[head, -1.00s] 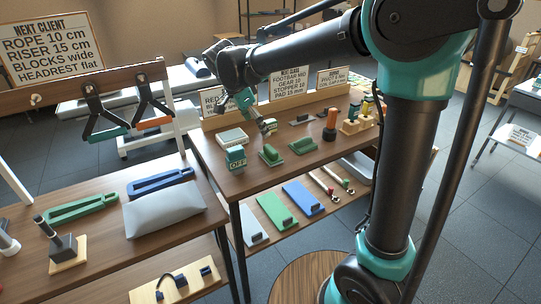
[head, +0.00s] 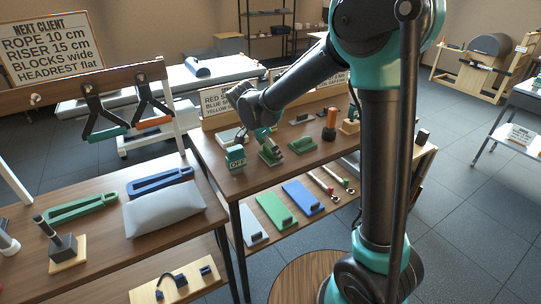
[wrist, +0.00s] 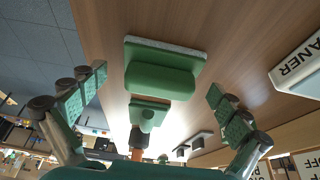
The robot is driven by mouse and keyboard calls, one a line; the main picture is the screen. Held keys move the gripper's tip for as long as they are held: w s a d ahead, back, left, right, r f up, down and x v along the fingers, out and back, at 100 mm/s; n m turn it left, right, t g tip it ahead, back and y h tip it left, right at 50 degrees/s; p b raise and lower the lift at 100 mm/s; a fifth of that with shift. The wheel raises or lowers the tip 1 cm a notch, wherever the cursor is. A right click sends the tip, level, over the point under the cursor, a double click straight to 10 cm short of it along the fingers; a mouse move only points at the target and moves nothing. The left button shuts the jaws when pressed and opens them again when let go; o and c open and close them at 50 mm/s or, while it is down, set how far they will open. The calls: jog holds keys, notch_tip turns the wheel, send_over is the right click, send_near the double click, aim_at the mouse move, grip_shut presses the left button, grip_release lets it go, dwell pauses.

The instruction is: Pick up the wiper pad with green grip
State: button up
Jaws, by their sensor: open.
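A wiper pad with a green grip (head: 268,157) sits on the wooden table. In the wrist view the pad (wrist: 165,66) shows a green block handle on a pale-edged base, lying flat. My gripper (wrist: 155,88) is open and empty, one finger on each side of the picture, with the pad ahead and between them. In the head view my gripper (head: 276,143) is over the table close to the pad and partly covers it. A second green-topped piece (head: 303,145) lies to its right and also shows lower in the wrist view (wrist: 148,115).
A teal OFF block (head: 235,157) stands left of the pad. A white box marked CLEANER (wrist: 301,68) lies to the right in the wrist view. An orange-topped cylinder (head: 329,125) stands further right in the head view. Sign boards (head: 222,104) line the table's back edge.

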jog(key=shift+f, duration=0.1)
jog(key=c, duration=1.4)
jog(key=shift+c, duration=0.2)
notch_tip(320, 180, up, 20)
jog(key=o, duration=0.6)
jog(key=c, duration=0.3)
jog(key=shift+d, duration=0.15)
